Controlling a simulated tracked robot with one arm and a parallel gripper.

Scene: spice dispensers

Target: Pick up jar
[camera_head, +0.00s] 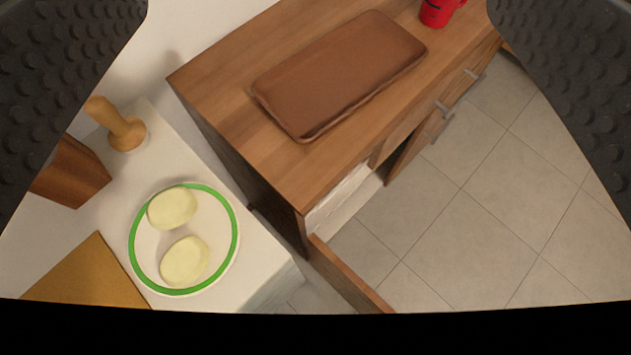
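My gripper (318,75) shows as two dark, knobbed fingers at the upper left and upper right edges of the view. They are wide apart with nothing between them, so it is open and empty. It is above the wooden cabinet and apart from everything on it. I cannot make out a jar for certain. A red object (437,12) with a dark mark, cut off by the top edge, stands on the far end of the cabinet top. It looks like a mug or small container.
The wooden cabinet (215,85) carries a brown tray (340,72); a drawer or door (345,275) stands open. The white counter (250,275) at left holds a green-rimmed plate (233,235) with two pale pieces, a wooden pestle (122,130), a wooden block (75,175) and a board (90,275). Tiled floor (470,230) is clear.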

